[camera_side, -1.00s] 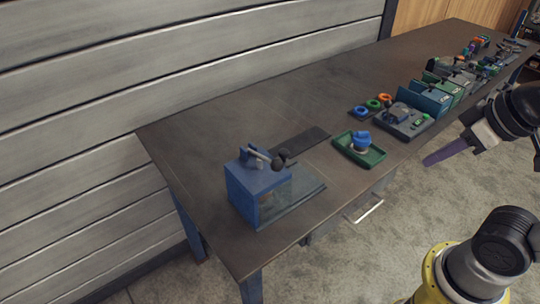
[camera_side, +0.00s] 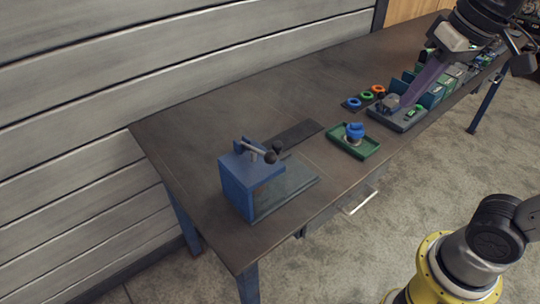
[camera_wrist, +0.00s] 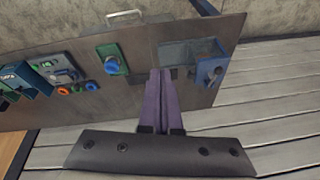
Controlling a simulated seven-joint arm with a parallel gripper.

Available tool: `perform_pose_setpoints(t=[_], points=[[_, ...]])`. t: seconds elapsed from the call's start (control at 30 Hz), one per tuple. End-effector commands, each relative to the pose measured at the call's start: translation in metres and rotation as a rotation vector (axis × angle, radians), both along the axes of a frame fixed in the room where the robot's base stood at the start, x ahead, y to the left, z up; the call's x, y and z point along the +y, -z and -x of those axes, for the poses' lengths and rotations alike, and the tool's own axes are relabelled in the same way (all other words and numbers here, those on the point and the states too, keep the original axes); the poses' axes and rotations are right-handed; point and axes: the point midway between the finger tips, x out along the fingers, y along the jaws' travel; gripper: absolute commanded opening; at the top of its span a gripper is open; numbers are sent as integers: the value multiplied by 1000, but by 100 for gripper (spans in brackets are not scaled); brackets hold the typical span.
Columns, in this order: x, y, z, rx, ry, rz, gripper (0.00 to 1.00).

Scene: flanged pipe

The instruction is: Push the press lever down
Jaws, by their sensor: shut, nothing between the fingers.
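The press (camera_side: 245,180) is a blue box-shaped stand at the near left end of the table. Its lever (camera_side: 256,150) is a grey bar on top with dark round knobs, sticking out to the right. In the wrist view the press (camera_wrist: 210,72) shows at the upper right. My gripper (camera_side: 407,101) has long purple fingers and is shut and empty. In the side view it is at the upper right, well away from the press. In the wrist view my gripper (camera_wrist: 161,73) points toward the table, left of the press.
A green tray with a blue part (camera_side: 355,131) stands right of the press. A grey fixture (camera_side: 397,112), coloured rings (camera_side: 366,95) and several bins stand farther along the table. A dark flat strip (camera_side: 292,134) lies behind the press. A plank wall borders the back.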

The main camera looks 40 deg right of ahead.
Motion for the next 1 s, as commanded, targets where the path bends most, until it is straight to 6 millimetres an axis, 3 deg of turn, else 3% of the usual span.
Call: perform_pose_setpoints(t=[0.2,0.43,0.73,1.0], points=[[29,-23,-54,111,0,-20,0],[69,-23,-108,222,-21,-17,0],[132,14,-165,344,-99,19,0],[164,53,-178,418,-155,54,0]])
